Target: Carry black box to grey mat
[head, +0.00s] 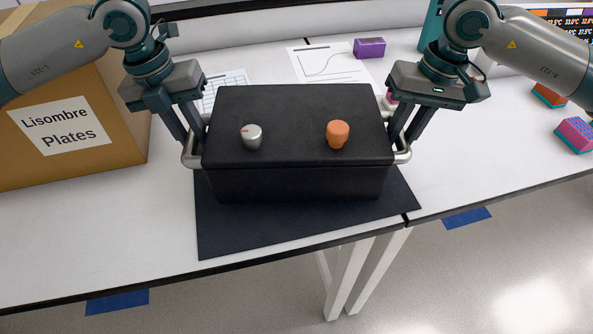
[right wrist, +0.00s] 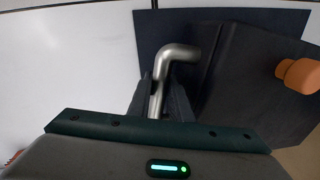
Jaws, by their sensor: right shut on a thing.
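The black box (head: 290,183), with a silver knob (head: 251,137) and an orange knob (head: 338,134) on its lid, is over the dark grey mat (head: 300,226). I cannot tell whether its base touches the mat. My right gripper (head: 405,136) is shut on the box's right metal handle (head: 403,154); this handle also shows between the fingers in the right wrist view (right wrist: 172,65). My left gripper (head: 190,138) has its fingers at the left handle (head: 190,158); whether they are closed on it is unclear. The mat's far part is hidden by the box.
A cardboard box (head: 75,120) labelled "Lisombre Plates" stands at the left, close to my left arm. Printed sheets (head: 325,62) and a purple box (head: 369,48) lie behind. The mat reaches the table's front edge. Bare table lies front left (head: 100,240).

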